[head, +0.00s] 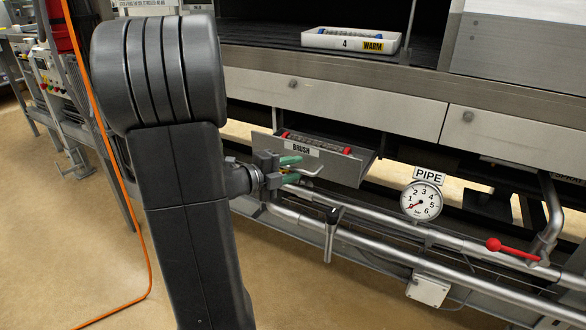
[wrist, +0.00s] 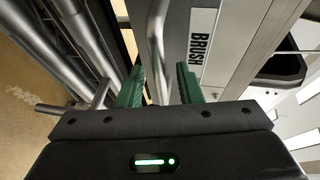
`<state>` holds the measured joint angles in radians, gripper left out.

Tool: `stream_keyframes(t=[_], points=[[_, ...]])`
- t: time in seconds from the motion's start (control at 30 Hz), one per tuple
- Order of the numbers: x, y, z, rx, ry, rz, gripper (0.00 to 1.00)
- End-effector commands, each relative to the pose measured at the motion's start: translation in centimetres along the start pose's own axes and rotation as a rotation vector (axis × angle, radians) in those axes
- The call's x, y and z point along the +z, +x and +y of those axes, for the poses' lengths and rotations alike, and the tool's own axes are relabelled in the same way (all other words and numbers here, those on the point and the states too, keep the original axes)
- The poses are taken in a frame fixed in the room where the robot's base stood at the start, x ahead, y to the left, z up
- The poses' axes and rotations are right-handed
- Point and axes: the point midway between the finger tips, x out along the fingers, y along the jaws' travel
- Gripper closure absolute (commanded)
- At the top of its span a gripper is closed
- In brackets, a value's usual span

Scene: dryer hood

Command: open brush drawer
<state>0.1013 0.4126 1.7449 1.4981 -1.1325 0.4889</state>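The brush drawer (head: 335,170) is a grey tray with a BRUSH label, below the long front panel. It stands at least partly out, and a brush with red ends (head: 318,143) lies inside. Its silver bar handle (head: 312,170) is on its front. My gripper (head: 290,168) has green fingers and is at the left part of the handle. In the wrist view, the handle (wrist: 158,50) runs between the two open fingers of my gripper (wrist: 159,82), with gaps showing on both sides. The BRUSH label (wrist: 201,38) is just right of it.
Silver pipes (head: 380,238) run below and in front of the drawer, with a PIPE gauge (head: 421,200) and a red-handled valve (head: 512,249). A white tray marked 4 WARM (head: 350,40) sits above. An orange cable (head: 125,210) hangs at left. Open floor lies lower left.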

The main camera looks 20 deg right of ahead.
Motion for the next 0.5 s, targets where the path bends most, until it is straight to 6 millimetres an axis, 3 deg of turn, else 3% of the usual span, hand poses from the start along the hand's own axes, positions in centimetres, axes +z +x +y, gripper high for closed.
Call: stream_keyframes(t=[0.5], points=[[0.1, -9.3, -0.2, 0.000, -0.001, -0.006, 0.68]])
